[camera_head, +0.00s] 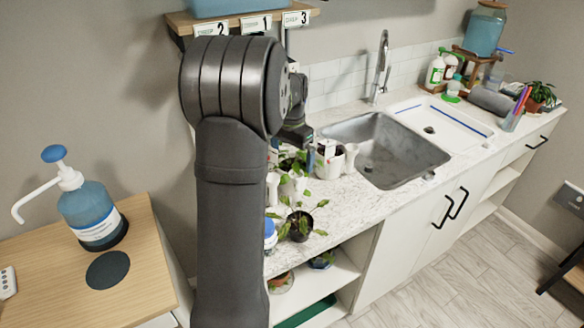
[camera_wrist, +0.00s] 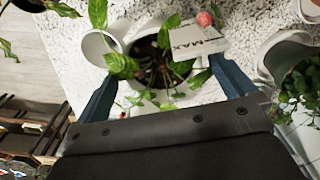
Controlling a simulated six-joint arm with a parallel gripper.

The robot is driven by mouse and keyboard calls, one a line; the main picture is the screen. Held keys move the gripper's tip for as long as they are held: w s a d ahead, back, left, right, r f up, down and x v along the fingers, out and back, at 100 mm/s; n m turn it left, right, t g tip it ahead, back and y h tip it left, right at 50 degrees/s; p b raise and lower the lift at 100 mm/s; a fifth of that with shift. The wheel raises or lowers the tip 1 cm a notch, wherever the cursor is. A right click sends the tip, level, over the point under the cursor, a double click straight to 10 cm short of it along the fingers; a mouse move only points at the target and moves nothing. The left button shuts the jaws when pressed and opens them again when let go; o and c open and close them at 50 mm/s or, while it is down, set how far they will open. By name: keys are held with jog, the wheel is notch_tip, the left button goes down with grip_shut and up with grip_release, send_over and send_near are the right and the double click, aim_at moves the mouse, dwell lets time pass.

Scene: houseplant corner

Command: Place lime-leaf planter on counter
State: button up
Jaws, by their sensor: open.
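In the wrist view, a white pot with dark soil and bright green leaves (camera_wrist: 122,66), which looks like the lime-leaf planter, stands on the speckled counter (camera_wrist: 70,50). My gripper (camera_wrist: 163,70) is open, with one blue finger on each side of this pot. I cannot tell whether either finger touches it. A white card printed "MAX" (camera_wrist: 198,38) sticks up at the plant. In the head view, leafy pots stand on the counter (camera_head: 345,205) beside my arm, which hides part of them and most of my gripper.
A dark pot with a green plant (camera_head: 300,226) stands near the counter's front edge. A white pot with a handle (camera_head: 330,160) stands near the sink (camera_head: 385,150). Another white pot with dense leaves (camera_wrist: 300,75) is close on the right in the wrist view. A blue pump bottle (camera_head: 90,210) stands on the wooden table.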

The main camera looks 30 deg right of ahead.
aim_at(292, 168)
notch_tip(292, 168, up, 7)
jog(key=shift+f, duration=0.2)
dwell(0.3)
notch_tip(292, 168, down, 13)
jog(key=shift+r, duration=2.35)
jog(key=shift+f, duration=0.1)
